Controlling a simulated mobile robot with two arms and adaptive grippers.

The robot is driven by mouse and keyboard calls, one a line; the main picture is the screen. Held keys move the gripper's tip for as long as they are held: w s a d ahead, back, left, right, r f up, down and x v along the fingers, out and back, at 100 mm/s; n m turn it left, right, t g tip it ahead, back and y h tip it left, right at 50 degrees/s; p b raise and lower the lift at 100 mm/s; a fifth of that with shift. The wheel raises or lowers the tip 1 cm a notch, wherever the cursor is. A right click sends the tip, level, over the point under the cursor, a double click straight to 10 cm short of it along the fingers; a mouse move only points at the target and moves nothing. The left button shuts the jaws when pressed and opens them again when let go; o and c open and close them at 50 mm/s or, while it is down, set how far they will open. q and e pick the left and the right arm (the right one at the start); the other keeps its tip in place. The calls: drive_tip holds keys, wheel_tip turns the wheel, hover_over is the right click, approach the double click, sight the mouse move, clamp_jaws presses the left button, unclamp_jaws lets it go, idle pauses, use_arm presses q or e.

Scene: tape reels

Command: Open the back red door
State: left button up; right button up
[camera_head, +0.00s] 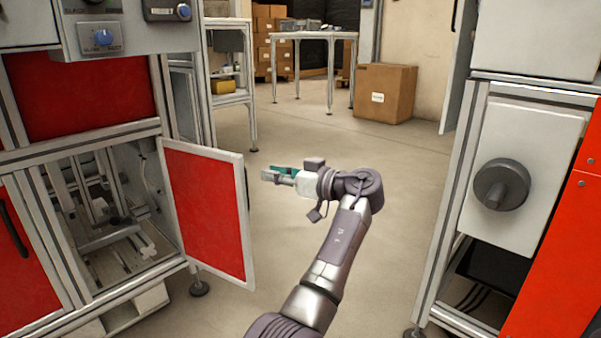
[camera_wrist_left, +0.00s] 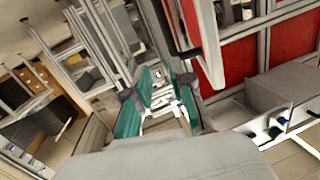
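A red door (camera_head: 205,211) with a light grey frame stands swung out from the lower left cabinet (camera_head: 175,262) in the head view. The opening beside it shows the cabinet's inside. My left gripper (camera_head: 271,174) is just right of the door's free edge, apart from it in the picture, and points left. In the left wrist view its teal fingers (camera_wrist_left: 165,82) are spread with nothing held between them. A grey-edged red panel near the top of that view may be the same door. My right gripper is out of view.
Another red door (camera_head: 22,258) with a dark handle is at far left. A cabinet with a round dark knob (camera_head: 501,185) stands at right. A cardboard box (camera_head: 386,92) and a table (camera_head: 312,37) are behind. The floor between is clear.

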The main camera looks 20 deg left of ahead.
use_arm(q)
drive_tip(key=shift+w+d+b, duration=0.3)
drive_tip(key=shift+w+d, duration=0.55)
drive_tip(key=shift+d, duration=0.3)
drive_tip(key=shift+w+d+b, duration=0.25)
drive_tip(key=shift+w+d, duration=0.55)
drive_tip(key=shift+d, duration=0.3)
